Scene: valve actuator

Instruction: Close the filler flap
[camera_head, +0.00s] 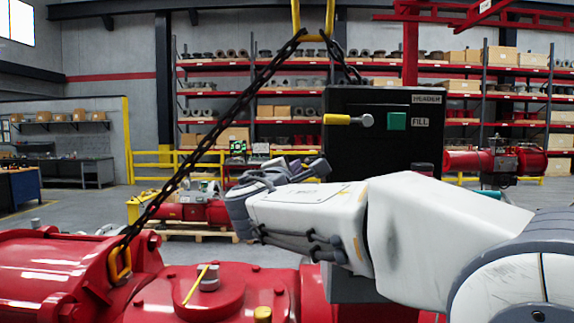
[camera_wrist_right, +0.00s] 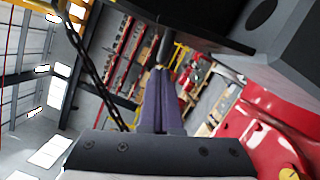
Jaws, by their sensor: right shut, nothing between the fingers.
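A black box (camera_head: 384,130) carries a "HEADER" label and a "FILL" label. Beside the "FILL" label is a green square piece (camera_head: 397,121), and left of it a yellow-handled lever (camera_head: 340,119) sticks out to the left. I cannot tell which part is the filler flap. My right gripper (camera_head: 312,166) is below the lever, by the box's lower left edge, apart from the lever in the picture. In the right wrist view its purple fingers (camera_wrist_right: 160,72) are together and empty, with a dark box underside (camera_wrist_right: 205,22) above right. My left gripper is not in view.
Red valve actuator housing (camera_head: 215,295) fills the lower foreground. A dark chain (camera_head: 205,150) slants from a yellow hook (camera_head: 313,20) to the housing's left part. My right arm crosses in front of the box's lower part. Shelves (camera_head: 280,95) stand far behind.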

